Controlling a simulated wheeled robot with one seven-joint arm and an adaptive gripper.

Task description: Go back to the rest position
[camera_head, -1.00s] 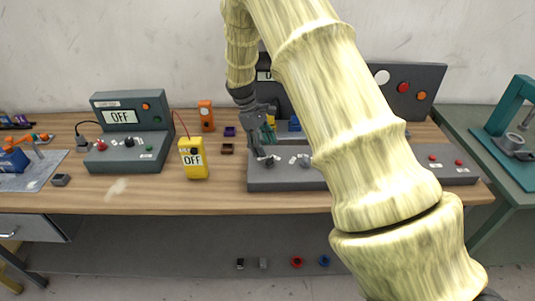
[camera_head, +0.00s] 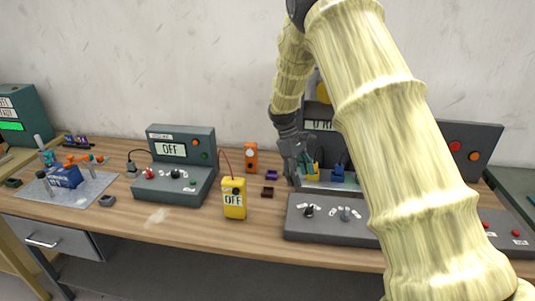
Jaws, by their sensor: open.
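My gripper (camera_head: 297,172) is dark grey and hangs from my pale yellow arm, above the middle of the bench. It is open, and I see nothing held in it. My arm hides the middle of that machine.
The wooden bench (camera_head: 160,232) also bears a grey box reading OFF (camera_head: 180,165), a yellow meter (camera_head: 233,198), an orange device (camera_head: 251,158) and small dark blocks (camera_head: 267,192). A metal plate (camera_head: 80,190) with a blue vise (camera_head: 66,176) lies at left. The bench's front left is clear.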

